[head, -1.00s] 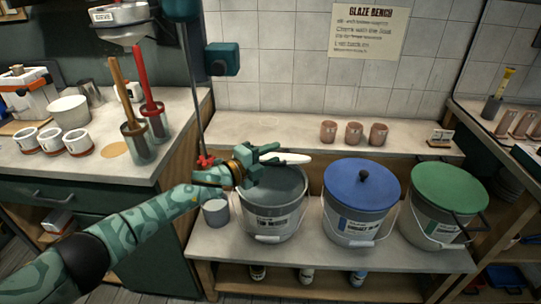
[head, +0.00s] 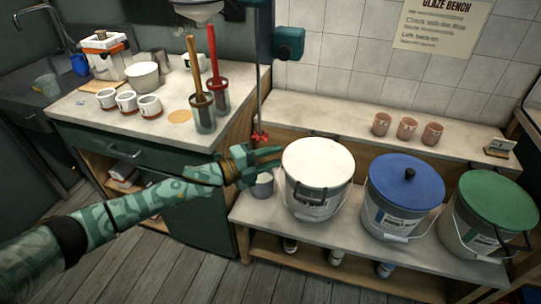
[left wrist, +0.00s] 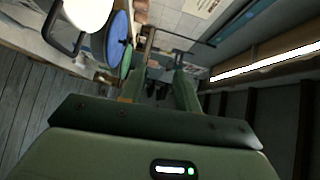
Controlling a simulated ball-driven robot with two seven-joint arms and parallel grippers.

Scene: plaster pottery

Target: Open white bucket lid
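The white lid (head: 318,162) lies flat across the top of the left-hand grey bucket (head: 312,204). A dark loop handle stands at its front. The lid also shows at the top left of the left wrist view (left wrist: 88,12), with a dark loop beside it. My left gripper (head: 280,156) is just left of the lid's rim, at about rim height. Its fingers look apart in the left wrist view (left wrist: 157,80), with nothing held between them. Whether a fingertip touches the lid cannot be told. My right gripper is not in view.
A blue-lidded bucket (head: 405,180) and a green-lidded bucket (head: 496,200) stand to the right. A small grey cup (head: 263,187) is below my left gripper. Three pinkish cups (head: 407,127) stand on the ledge behind. Tool jars (head: 203,115) are on the left counter.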

